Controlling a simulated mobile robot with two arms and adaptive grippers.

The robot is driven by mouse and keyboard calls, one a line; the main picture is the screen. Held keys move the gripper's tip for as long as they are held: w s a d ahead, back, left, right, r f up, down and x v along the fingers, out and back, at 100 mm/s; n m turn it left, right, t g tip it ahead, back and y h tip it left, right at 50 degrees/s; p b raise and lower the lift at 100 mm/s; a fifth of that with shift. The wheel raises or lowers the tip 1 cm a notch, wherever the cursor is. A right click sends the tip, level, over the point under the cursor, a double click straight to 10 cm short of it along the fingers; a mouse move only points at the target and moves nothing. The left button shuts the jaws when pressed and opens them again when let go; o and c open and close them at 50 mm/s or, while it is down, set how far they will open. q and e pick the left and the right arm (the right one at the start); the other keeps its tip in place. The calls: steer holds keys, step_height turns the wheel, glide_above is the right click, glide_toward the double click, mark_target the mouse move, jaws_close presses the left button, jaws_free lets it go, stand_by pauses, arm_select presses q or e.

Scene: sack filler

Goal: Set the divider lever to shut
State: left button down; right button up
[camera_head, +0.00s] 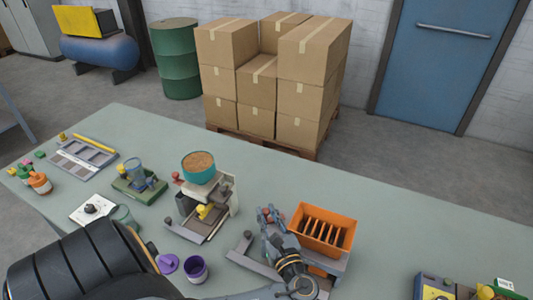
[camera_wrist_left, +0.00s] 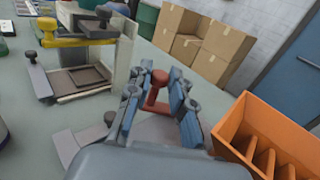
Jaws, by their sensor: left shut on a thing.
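The orange divider box (camera_head: 325,230) with dark slots stands on a grey stand on the table, and it shows at the right of the left wrist view (camera_wrist_left: 275,135). A red-knobbed lever (camera_wrist_left: 157,90), which I take for the divider lever, stands upright beside the box. My left gripper (camera_head: 271,217) is at the box's left side, its fingers around this lever. In the left wrist view the gripper (camera_wrist_left: 157,98) is shut on the lever, with the red knob above the fingers. The lever's base is hidden by the gripper. My right gripper is not in view.
Left of the gripper stands a filler with a teal bowl of brown grains (camera_head: 199,167) and a yellow knob. A grey plate with a dark post (camera_head: 247,236) is close by. A purple cup (camera_head: 195,269) stands nearer. The table's back right is clear.

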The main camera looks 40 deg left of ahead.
arm_select(q)
steer(key=c, duration=1.2)
jaws_free()
steer(key=shift+o, duration=0.2)
